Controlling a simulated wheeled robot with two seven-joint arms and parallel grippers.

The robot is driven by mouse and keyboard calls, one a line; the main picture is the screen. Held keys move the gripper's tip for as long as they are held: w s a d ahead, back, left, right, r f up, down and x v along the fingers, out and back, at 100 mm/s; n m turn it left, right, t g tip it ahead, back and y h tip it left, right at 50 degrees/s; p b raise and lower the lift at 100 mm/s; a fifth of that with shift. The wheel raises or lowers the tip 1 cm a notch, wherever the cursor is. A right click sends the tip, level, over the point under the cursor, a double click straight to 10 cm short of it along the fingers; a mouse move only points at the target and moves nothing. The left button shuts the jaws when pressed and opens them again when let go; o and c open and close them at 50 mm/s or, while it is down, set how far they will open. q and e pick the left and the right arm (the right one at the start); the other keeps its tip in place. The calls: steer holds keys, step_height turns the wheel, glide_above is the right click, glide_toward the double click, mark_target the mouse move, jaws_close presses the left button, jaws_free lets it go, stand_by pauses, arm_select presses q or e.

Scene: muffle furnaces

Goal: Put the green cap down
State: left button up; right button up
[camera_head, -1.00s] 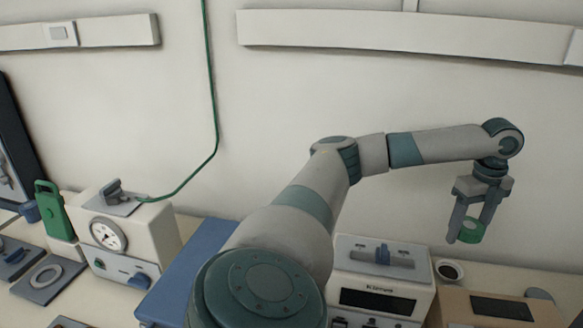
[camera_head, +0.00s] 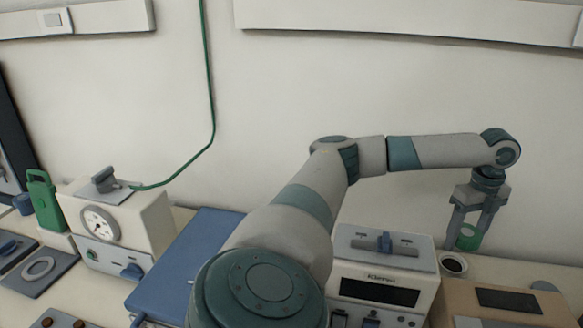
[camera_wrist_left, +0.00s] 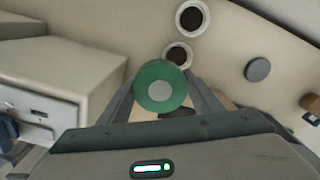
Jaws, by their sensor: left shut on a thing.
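The green cap (camera_head: 469,237) is a short round piece, held between the fingers of my left gripper (camera_head: 466,238). In the left wrist view the cap (camera_wrist_left: 160,87) shows a green ring with a pale grey centre, and my left gripper (camera_wrist_left: 160,92) is shut on it. In the head view the cap is just above the round dark-topped container (camera_head: 453,264) on the bench; whether they touch cannot be told. My right gripper is in neither view.
A white device with a dark display (camera_head: 380,290) stands left of the container, and a tan box (camera_head: 490,303) stands in front. The wrist view shows two white-rimmed dark openings, one upper (camera_wrist_left: 192,18), and a grey disc (camera_wrist_left: 257,69) on the bench.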

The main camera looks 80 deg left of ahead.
arm_select(q)
steer(key=shift+f, duration=0.2)
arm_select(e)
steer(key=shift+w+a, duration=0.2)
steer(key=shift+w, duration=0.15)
arm_select(q)
steer(key=shift+f, duration=0.1)
